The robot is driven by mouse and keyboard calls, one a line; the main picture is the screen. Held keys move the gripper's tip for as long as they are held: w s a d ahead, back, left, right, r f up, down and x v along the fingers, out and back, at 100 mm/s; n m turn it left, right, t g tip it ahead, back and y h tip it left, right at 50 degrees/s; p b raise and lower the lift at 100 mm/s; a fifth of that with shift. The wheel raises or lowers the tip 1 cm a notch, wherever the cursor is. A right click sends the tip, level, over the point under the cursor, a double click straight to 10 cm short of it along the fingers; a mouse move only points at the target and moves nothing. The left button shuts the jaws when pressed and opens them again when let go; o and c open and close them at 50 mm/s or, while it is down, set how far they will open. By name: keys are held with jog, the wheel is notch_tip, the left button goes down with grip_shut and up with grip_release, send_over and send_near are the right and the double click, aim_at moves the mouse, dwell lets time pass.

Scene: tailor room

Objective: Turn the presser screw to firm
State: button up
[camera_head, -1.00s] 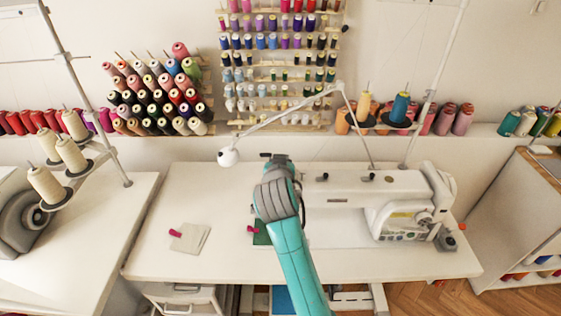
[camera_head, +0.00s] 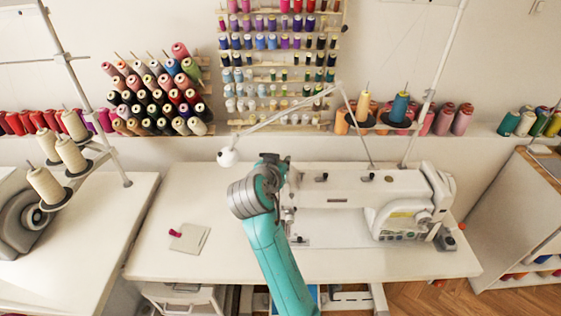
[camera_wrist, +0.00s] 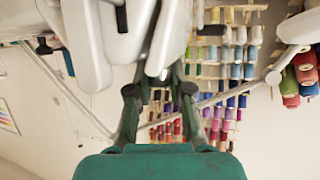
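The white sewing machine (camera_head: 345,190) stands on the table, with its left end partly behind my arm in the head view. Its pale head also fills the upper part of the wrist view (camera_wrist: 88,45), close to the camera. A small black part (camera_wrist: 121,17) shows on it there; I cannot tell whether this is the presser screw. The presser screw is not clearly identifiable in either view. In the wrist view my gripper (camera_wrist: 160,92) has its two dark fingers apart, with nothing seen held between them. In the head view its fingers are not clear.
The white table (camera_head: 190,265) is bare at left except for a folded pale cloth (camera_head: 188,238) with a magenta item (camera_head: 175,233). A thread stand arm with a white ball end (camera_head: 228,157) hangs near my wrist. Spool racks (camera_head: 155,95) line the wall.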

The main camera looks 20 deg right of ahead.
jog(key=o, duration=0.5)
jog(key=shift+c, duration=0.2)
jog(key=v, duration=1.2)
jog(key=shift+f, duration=0.1)
jog(key=s+d+f+n+t+y, duration=0.1)
jog(key=s+d+f+n+y, duration=0.2)
jog(key=s+f, duration=0.65)
jog(key=s+d+f+n+t+y, duration=0.1)
jog(key=s+f+n+y, duration=0.35)
jog(key=f, duration=0.75)
jog(key=s+f, duration=0.2)
jog(key=s, duration=1.5)
jog(key=s+d+r, duration=0.1)
jog(key=s+r, duration=0.2)
jog(key=s, duration=0.4)
jog(key=s+d+r+t, duration=0.1)
jog(key=s+r, duration=0.2)
jog(key=s, duration=0.3)
jog(key=shift+s+r+m+t, duration=0.2)
jog(key=shift+s+m+t, duration=0.1)
jog(key=shift+s+m, duration=0.1)
